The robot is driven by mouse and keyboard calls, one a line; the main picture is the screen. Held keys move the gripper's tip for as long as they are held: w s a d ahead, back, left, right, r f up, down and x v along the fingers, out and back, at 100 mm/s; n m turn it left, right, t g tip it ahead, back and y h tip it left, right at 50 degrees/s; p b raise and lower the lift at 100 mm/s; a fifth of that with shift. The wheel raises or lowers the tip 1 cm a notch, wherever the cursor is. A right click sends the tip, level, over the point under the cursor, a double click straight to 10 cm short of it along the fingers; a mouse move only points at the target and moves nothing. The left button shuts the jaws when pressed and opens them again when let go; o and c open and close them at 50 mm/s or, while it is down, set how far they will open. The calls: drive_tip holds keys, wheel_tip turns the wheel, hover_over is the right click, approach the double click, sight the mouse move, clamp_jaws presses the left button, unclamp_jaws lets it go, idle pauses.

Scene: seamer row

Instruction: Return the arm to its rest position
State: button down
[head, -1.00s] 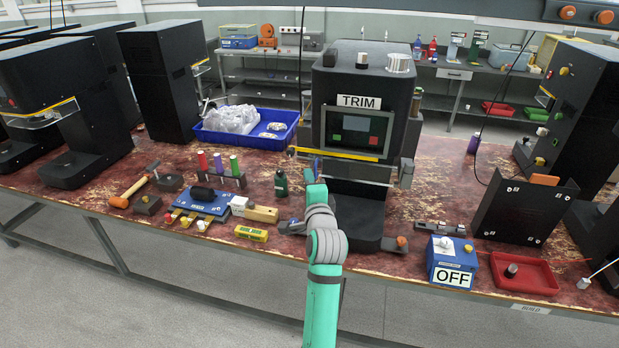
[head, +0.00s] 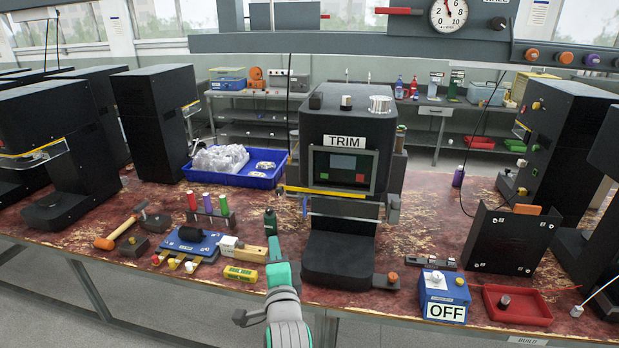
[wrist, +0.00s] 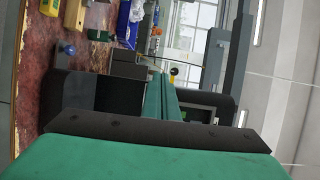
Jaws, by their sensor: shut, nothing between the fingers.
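My arm (head: 284,305) rises at the bottom middle of the head view, green and grey, folded low near the table's front edge, in front of and to the left of the TRIM machine. My gripper (wrist: 162,85) shows in the wrist view with its two green fingers together and nothing between them.
The worn red table (head: 420,230) holds a blue OFF box (head: 443,297), a red tray (head: 516,305), a blue bin (head: 240,172), a yellow block (head: 240,274) and a hammer (head: 117,232). Black machines flank both sides.

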drive_tip(key=s+d+f+n+h, duration=0.25)
drive_tip(key=s+d+f, duration=0.25)
drive_tip(key=s+f, duration=0.55)
drive_tip(key=s+d+f+n+h, duration=0.1)
drive_tip(key=s+d+f+n, duration=0.35)
drive_tip(key=s+f, duration=0.65)
drive_tip(key=s+d+f+n, duration=0.1)
drive_tip(key=s+d+n, duration=0.1)
drive_tip(key=s, duration=1.1)
drive_tip(key=s+d+n+g+h, duration=0.1)
drive_tip(key=s+n, duration=0.4)
drive_tip(key=s, duration=0.7)
drive_tip(key=shift+s+d+f+n+g, duration=0.3)
drive_tip(key=shift+s+d+f, duration=0.05)
drive_tip(key=shift+s+d, duration=0.1)
drive_tip(key=shift+w, duration=0.1)
